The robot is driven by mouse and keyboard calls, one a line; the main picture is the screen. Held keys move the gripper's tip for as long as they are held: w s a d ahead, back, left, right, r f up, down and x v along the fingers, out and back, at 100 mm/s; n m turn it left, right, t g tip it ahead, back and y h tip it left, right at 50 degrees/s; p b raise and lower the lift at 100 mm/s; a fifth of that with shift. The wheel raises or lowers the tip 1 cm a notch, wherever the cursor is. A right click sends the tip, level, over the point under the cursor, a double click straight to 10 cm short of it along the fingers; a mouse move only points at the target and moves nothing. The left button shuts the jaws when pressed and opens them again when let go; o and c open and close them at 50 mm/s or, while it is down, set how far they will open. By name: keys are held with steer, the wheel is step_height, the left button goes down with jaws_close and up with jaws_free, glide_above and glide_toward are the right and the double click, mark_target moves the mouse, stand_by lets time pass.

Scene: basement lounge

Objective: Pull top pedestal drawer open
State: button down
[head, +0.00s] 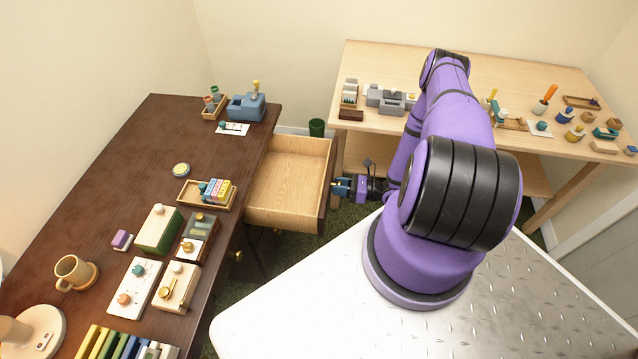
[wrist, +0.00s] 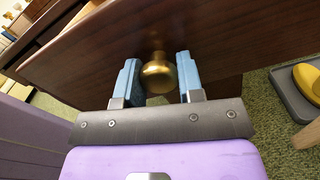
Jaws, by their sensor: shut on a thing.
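The top pedestal drawer (head: 287,185) stands well out from the right side of the dark desk, and its pale wooden inside shows empty. Its dark front panel (wrist: 225,38) fills the upper part of the wrist view. A round brass knob (wrist: 158,78) sits on that panel, between the blue fingers of my gripper (wrist: 160,72). My gripper is shut on the knob. In the head view my gripper (head: 345,187) is at the drawer's front, and the knob is hidden there.
The dark desk (head: 150,150) holds boxes, a mug and small trays. A lower brass knob (head: 237,256) shows on the pedestal. A pale workbench (head: 390,60) with small items stands behind my arm. A dark green bin (head: 317,127) stands beyond the drawer. Green carpet lies below.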

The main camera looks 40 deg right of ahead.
steer(key=shift+v, duration=1.35)
steer(key=c, duration=0.7)
jaws_free()
steer(key=shift+c, duration=0.2)
steer(key=shift+d, duration=0.1)
steer(key=v, duration=1)
steer(key=shift+s+d, duration=0.2)
steer(key=shift+s, duration=0.1)
